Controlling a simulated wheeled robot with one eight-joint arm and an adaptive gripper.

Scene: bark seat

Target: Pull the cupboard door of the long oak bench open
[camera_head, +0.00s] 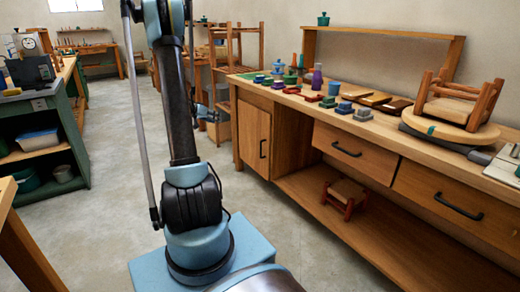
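The long oak bench (372,138) runs along the wall on the right. Its cupboard door (253,132) is at the bench's far left end and looks closed, flush with the front. A dark vertical handle (262,149) sits near the door's right edge. My arm rises in front of the camera and leaves the top of the picture. What looks like my gripper (208,114) shows small beyond the arm, left of the door and apart from the handle. Its fingers are too small and dark to tell open from shut.
Two drawers with dark handles (347,149) (458,206) are right of an open bay. A small stool (345,195) stands on the low shelf. Jars, blocks and an upturned stool (460,103) crowd the bench top.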

